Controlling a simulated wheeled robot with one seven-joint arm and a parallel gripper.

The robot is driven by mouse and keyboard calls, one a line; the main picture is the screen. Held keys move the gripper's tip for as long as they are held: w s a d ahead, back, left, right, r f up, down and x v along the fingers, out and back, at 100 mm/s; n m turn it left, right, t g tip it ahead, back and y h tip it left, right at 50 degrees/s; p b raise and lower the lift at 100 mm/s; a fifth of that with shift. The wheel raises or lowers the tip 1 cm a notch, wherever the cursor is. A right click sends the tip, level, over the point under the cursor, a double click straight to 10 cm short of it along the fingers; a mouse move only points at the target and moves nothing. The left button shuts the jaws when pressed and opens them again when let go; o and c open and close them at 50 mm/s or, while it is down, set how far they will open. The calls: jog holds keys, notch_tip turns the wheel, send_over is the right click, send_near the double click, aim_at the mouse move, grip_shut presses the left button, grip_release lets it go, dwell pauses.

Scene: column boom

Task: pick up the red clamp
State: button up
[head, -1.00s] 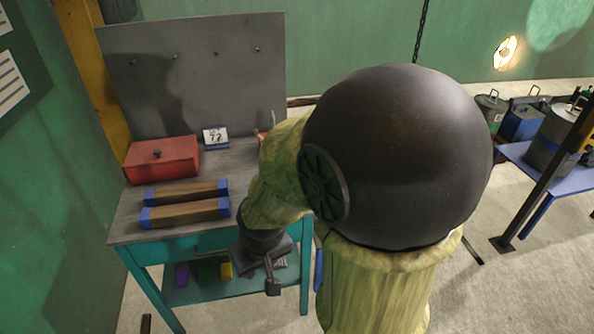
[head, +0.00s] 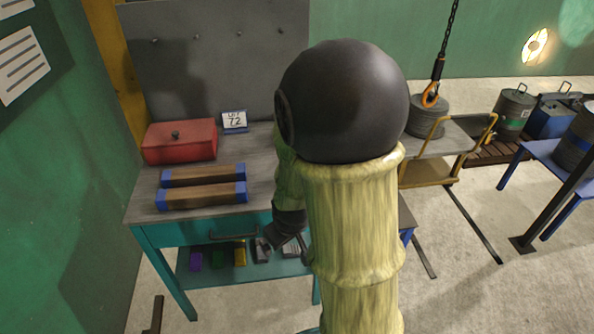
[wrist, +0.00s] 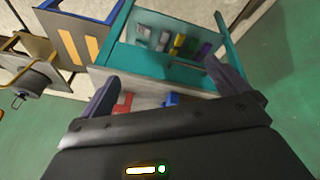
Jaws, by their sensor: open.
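A small red object, apparently the red clamp (wrist: 123,103), shows in the wrist view on the bench top, beside the blue end of a wooden block. Only part of it shows above my gripper's body. In the head view my arm hides that part of the bench. My gripper (wrist: 160,72) is open, with its two dark fingers wide apart and nothing between them. In the head view my gripper (head: 286,243) hangs at the bench's front edge, near the drawer, apart from the red object.
The workbench (head: 145,208) holds a red box (head: 180,142), a number sign (head: 234,121) and two wooden blocks (head: 203,175) with blue ends. A hook (head: 431,95) hangs over a yellow cart (head: 427,172) at right.

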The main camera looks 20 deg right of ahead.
jog(key=w+d+f+n+t+h+b, duration=0.6)
jog(key=w+d+f+n, duration=0.4)
jog(key=d+f+n, duration=0.4)
jog(key=w+r+n+t+y+b, duration=0.1)
jog(key=w+n+t+b, duration=0.1)
jog(key=n, duration=0.6)
jog(key=w+a+r+n+t+b, duration=0.1)
jog(key=w+r+n+t+b, duration=0.1)
jog(key=n, duration=0.6)
jog(key=w+t+b, duration=0.1)
jog(key=w+t, duration=0.1)
jog(key=t, duration=0.1)
jog(key=shift+y, duration=0.4)
jog(key=shift+w, duration=0.15)
jog(key=p+x, duration=0.1)
jog(key=x, duration=1)
jog(key=shift+w+r, duration=0.1)
jog(key=shift+w, duration=0.15)
jog(key=shift+w+d, duration=0.15)
jog(key=shift+w, duration=0.15)
